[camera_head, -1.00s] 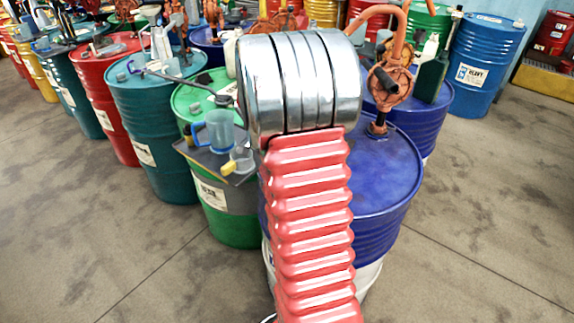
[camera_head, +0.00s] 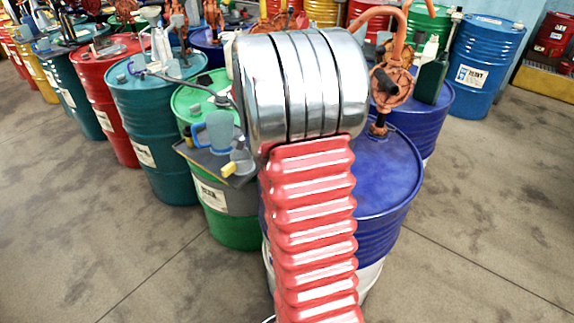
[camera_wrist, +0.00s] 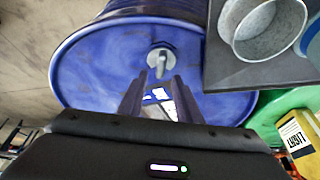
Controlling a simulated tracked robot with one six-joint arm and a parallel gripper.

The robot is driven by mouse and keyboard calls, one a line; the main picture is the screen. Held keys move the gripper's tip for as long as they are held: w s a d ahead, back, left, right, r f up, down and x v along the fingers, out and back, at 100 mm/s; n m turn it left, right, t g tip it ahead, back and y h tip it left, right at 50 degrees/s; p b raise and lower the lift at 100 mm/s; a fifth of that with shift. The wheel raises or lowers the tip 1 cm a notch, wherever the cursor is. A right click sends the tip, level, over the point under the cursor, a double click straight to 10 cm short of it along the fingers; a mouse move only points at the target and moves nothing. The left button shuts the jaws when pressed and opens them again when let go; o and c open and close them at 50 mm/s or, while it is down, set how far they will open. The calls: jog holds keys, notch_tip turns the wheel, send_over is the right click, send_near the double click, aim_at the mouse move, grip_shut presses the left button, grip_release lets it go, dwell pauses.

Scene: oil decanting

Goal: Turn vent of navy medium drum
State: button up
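The navy drum (camera_head: 385,180) stands in front of me in the head view, partly hidden by my arm. In the wrist view its blue lid (camera_wrist: 100,65) fills the upper left. A small grey round vent cap (camera_wrist: 160,58) sits near the lid's edge. My gripper (camera_wrist: 159,80) points at the cap with its two dark fingers apart. The fingertips are close to the cap, one to each side; I cannot tell whether they touch it. The gripper is hidden in the head view.
An orange pump (camera_head: 392,85) rises from the navy drum. A dark tray (camera_head: 225,165) with a jug (camera_head: 218,130) and a funnel lies on the green drum (camera_head: 232,230), close left. Open floor lies right.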

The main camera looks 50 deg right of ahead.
jog(key=v, duration=1)
jog(key=shift+a+r, duration=0.2)
jog(key=shift+r, duration=0.05)
jog(key=s+a+n+t+y, duration=0.1)
jog(key=s+a+n+t, duration=0.1)
jog(key=s+a+n, duration=0.2)
jog(key=s+a+r+n+t+y, duration=0.1)
jog(key=s+a+n, duration=0.4)
jog(key=a+n, duration=0.5)
jog(key=s+a+r+n+t+y, duration=0.1)
jog(key=a+n, duration=0.5)
jog(key=a, duration=1.1)
jog(key=s+t+y, duration=0.1)
jog(key=s+t, duration=0.1)
jog(key=s, duration=0.1)
jog(key=shift+s+a+r+n+t, duration=0.25)
jog(key=shift+s+a+n+t, duration=0.05)
jog(key=shift+s+a+n, duration=0.1)
